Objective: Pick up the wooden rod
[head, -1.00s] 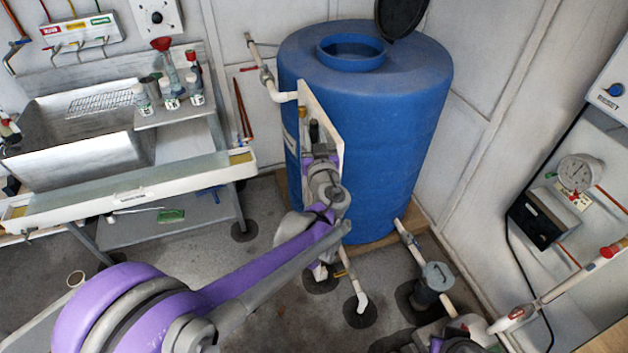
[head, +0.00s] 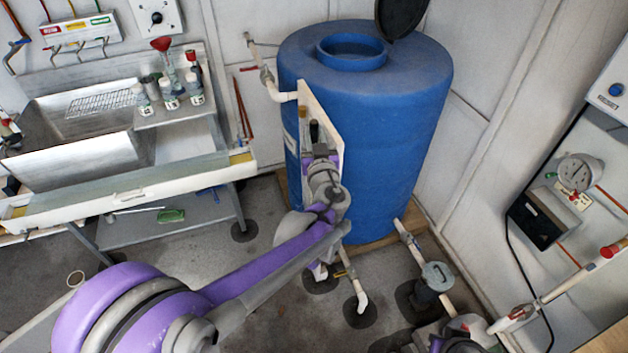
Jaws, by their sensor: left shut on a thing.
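My left gripper (head: 315,133) is in front of the pale upright panel on the blue tank, with its dark fingers pointing up and away. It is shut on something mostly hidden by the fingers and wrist. A small tan-brown end (head: 303,112) shows right beside the fingertips; it may be the wooden rod, but its length is not visible. Part of my right arm shows at the bottom right; its gripper is not in view.
The blue tank (head: 405,120) stands close behind the gripper, with the pale panel (head: 331,125) at its side. A metal sink bench (head: 75,150) with bottles is at left. Pipes, a pump (head: 436,276) and a gauge (head: 577,172) are at right.

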